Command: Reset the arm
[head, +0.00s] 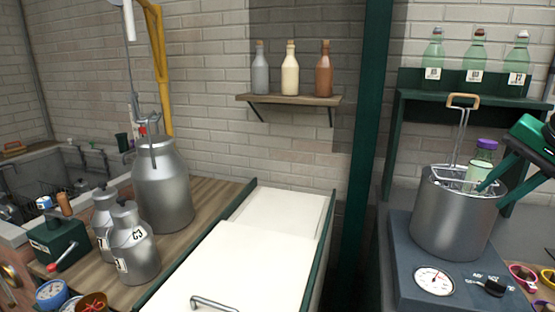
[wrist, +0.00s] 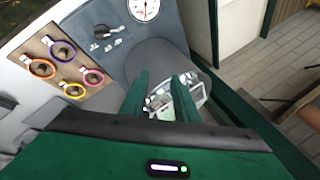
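My gripper (head: 482,188) is at the right of the head view, with a green finger reaching down over the rim of a metal pot (head: 445,225). A pale green bottle with a purple cap (head: 487,144) stands in the wire basket (head: 456,150) inside the pot, close behind the finger. In the wrist view my gripper (wrist: 161,82) has its two green fingers spread apart over the pot (wrist: 150,62). Part of the basket shows between and beyond them. I see nothing clamped between the fingers, though their lower parts are partly hidden.
The pot stands on a dark unit with a dial (head: 434,281). A green shelf (head: 470,98) with several bottles is behind it. A green post (head: 367,140) stands left of it. Metal churns (head: 162,190) stand on the left counter. Coloured rings (wrist: 62,50) lie beside the unit.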

